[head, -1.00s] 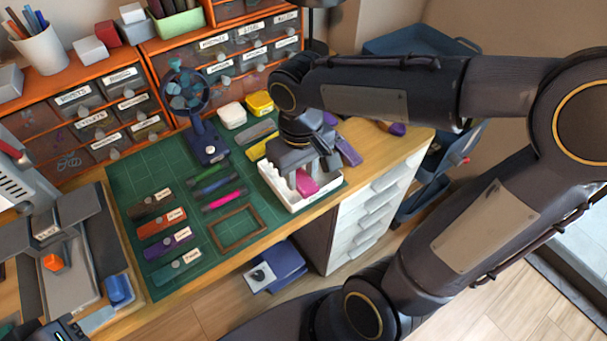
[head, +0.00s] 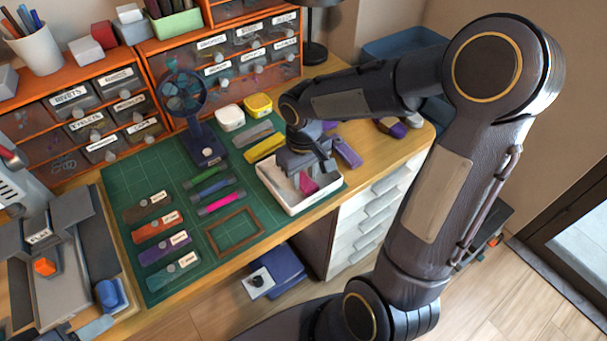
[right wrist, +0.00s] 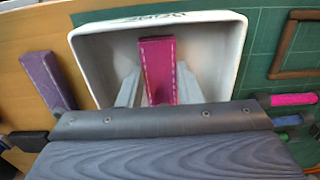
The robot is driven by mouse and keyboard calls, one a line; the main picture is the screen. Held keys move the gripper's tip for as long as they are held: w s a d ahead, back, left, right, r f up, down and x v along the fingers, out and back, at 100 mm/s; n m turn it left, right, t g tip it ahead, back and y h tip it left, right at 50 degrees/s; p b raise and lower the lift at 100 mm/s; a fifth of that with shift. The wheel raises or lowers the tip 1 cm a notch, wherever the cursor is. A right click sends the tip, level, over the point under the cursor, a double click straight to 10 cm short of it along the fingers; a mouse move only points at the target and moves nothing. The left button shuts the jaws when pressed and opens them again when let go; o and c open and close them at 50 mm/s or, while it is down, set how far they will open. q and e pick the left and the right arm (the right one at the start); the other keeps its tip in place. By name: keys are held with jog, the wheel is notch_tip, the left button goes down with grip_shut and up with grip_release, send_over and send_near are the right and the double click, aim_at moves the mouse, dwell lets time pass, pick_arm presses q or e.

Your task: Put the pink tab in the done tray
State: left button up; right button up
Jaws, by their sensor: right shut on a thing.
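The pink tab (head: 308,184) is inside the outline of the white done tray (head: 291,206) at the mat's right end. My right gripper (head: 308,177) is shut on it, pointing down over the tray. In the right wrist view the tab (right wrist: 158,68) stands between my two grey fingers (right wrist: 157,88), with the white tray (right wrist: 215,50) around it. Whether the tab touches the tray floor cannot be told. A grey fingertip at the bottom left of the head view appears to be my left gripper (head: 92,328), mostly cut off.
A purple strip (head: 346,151) lies just beyond the tray. Green, blue and magenta pens (head: 220,203) and a brown frame (head: 234,232) lie left of it on the green mat (head: 130,178). A small fan (head: 205,145) stands behind. Labelled drawers (head: 245,50) line the back.

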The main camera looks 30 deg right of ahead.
aim_at(303, 180)
jog(key=shift+f, duration=0.1)
jog(key=o, duration=1)
jog(key=shift+r, duration=0.25)
notch_tip(303, 180, up, 10)
jog(key=r+p, duration=0.1)
jog(key=p, duration=0.1)
jog(key=s+a+m+t+y, duration=0.2)
jog(key=s+a+t+y, duration=0.1)
jog(key=s, duration=1.2)
jog(key=a+t, duration=0.1)
jog(key=t, duration=0.1)
jog(key=shift+a+r+m+t+y, duration=0.15)
jog(key=shift+r+m+t+y, duration=0.15)
jog(key=shift+y, duration=0.1)
